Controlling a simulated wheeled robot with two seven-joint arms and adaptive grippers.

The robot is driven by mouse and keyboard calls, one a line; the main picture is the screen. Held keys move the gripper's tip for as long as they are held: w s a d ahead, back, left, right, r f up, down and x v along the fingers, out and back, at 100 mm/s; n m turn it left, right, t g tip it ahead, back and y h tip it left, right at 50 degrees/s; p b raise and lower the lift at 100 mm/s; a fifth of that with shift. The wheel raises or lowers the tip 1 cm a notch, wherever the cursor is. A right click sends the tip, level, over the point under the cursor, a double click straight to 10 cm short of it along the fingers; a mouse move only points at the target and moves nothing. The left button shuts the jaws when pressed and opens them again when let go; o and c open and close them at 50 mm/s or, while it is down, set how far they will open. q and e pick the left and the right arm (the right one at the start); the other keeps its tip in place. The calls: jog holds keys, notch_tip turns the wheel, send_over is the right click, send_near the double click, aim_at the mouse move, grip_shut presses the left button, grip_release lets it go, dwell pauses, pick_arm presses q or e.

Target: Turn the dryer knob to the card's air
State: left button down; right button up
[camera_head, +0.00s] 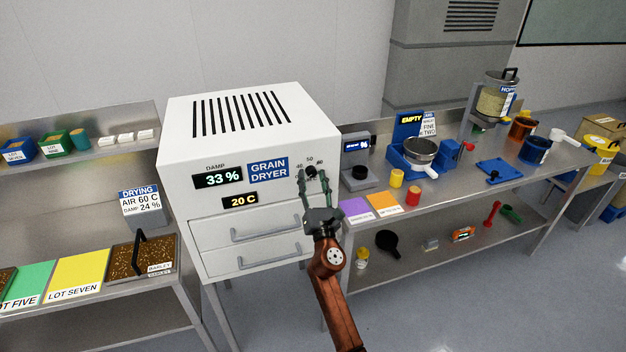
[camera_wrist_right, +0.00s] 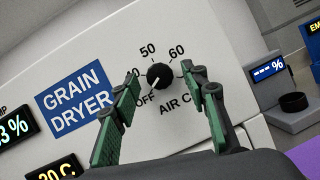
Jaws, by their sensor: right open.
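The white grain dryer (camera_head: 180,170) has a small black knob (camera_wrist_right: 160,76) on its front, beside the blue label. A ring of marks runs around the knob: OFF at lower left, 50 above and 60 at upper right. The pale pointer line on the knob appears turned toward OFF. The card (camera_head: 141,205) on the left bench reads air 60 C, damp 24 %. My right gripper (camera_head: 312,176) is open in front of the knob. In the right wrist view its green fingers stand on either side of the knob; contact cannot be told. My left gripper is out of view.
The dryer displays read 33 % (camera_head: 218,180) and 20 C (camera_head: 240,201). Two drawers (camera_head: 250,235) lie below. A moisture meter (camera_head: 358,172) stands close to the right of the dryer, with cups and a blue device beyond.

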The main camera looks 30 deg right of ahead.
grip_shut()
dwell(0.3)
jog(key=shift+m, duration=0.3)
